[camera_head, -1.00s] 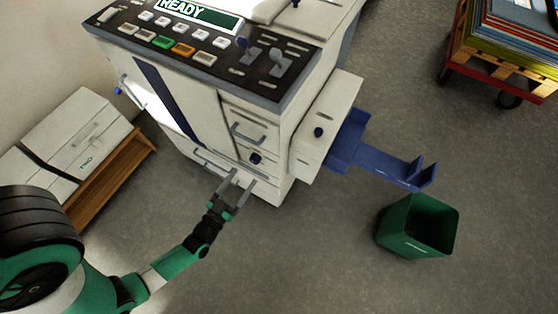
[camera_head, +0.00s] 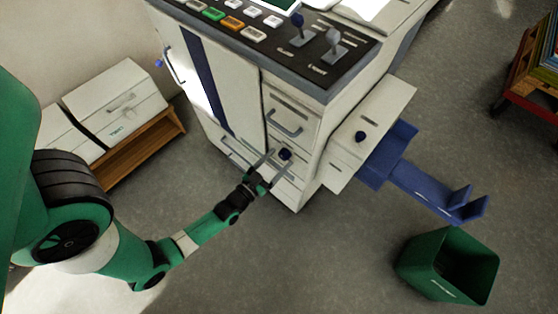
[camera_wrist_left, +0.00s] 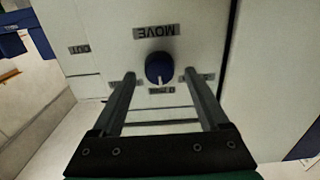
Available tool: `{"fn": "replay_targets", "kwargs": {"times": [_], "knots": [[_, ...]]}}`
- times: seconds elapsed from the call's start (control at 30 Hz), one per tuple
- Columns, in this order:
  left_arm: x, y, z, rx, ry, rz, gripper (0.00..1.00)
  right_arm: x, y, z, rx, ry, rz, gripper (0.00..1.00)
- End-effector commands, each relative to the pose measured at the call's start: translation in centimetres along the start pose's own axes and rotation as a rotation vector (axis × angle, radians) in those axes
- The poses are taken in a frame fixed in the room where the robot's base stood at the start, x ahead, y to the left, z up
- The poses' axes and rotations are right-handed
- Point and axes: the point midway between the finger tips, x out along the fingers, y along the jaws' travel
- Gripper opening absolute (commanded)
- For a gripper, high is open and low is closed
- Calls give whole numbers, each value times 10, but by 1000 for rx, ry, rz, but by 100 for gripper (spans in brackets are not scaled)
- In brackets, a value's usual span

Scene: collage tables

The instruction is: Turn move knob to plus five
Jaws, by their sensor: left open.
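The move knob (camera_head: 285,154) is a small dark blue knob on the lower front of the white machine (camera_head: 228,85). In the left wrist view the knob (camera_wrist_left: 159,68) sits under a label reading MOVE, upside down, with a white pointer mark at its lower edge in the picture. Smaller labels lie around it, partly covered by the fingers. My left gripper (camera_head: 270,168) is open and empty in front of the knob. In the left wrist view its fingers (camera_wrist_left: 160,82) stand apart on either side of the knob, not visibly touching it. My right gripper is not in view.
A drawer handle (camera_head: 284,124) is just above the knob. A white side box with another blue knob (camera_head: 361,136) and a blue tray (camera_head: 420,185) stick out at the right. A green bin (camera_head: 447,265) stands on the floor. White boxes on a wooden stand (camera_head: 135,147) are at the left.

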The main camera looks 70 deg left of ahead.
Motion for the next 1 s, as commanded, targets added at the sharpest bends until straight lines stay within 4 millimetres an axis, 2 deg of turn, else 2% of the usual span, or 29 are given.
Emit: {"fn": "replay_targets", "kwargs": {"times": [0.1, 0.33, 0.37, 0.77, 1.0], "knots": [[8, 0, 0, 0, 1, 0, 78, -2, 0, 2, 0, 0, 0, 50], [9, 0, 0, 0, -1, 0, 78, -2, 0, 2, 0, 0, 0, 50], [9, 0, 0, 0, 0, 0, 74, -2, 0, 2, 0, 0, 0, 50], [9, 0, 0, 0, 0, 0, 2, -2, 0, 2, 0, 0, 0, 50], [9, 0, -1, 8, 0, 0, 0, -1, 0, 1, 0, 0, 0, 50]]}}
